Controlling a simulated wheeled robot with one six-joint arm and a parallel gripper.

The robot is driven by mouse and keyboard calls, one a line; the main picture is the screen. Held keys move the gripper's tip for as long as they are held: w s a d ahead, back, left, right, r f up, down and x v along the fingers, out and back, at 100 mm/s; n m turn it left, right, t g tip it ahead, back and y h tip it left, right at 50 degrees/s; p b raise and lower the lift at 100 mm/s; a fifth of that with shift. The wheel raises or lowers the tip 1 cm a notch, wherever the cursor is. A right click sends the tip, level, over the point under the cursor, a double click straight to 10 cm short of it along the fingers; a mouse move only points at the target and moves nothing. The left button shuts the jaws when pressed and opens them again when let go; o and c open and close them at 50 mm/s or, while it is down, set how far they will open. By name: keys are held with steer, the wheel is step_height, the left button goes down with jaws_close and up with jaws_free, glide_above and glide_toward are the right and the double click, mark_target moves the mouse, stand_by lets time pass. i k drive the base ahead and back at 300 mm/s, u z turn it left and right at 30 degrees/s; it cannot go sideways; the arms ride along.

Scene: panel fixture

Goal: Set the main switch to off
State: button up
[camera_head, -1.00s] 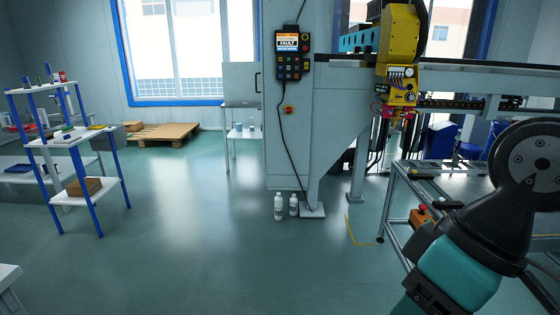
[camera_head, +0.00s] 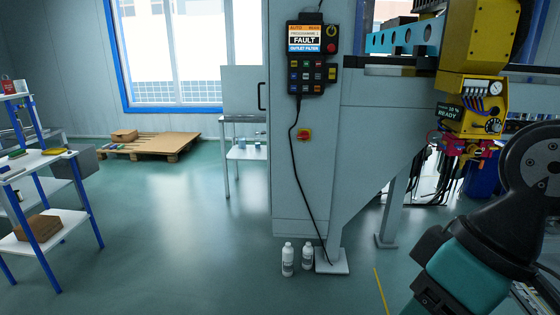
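My arm, teal and black, fills the lower right. My gripper is outside the view, so its state is hidden.
Two white bottles (camera_head: 288,259) stand on the floor by the cabinet's foot plate (camera_head: 331,261). A yellow machine head (camera_head: 471,95) hangs at the right. A blue-legged shelf (camera_head: 38,229) stands left, a wooden pallet (camera_head: 150,146) behind. The middle floor is clear.

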mark_target(304, 135)
steer(key=u, duration=0.45)
steer(key=i, duration=2.1)
steer(key=u, duration=0.45)
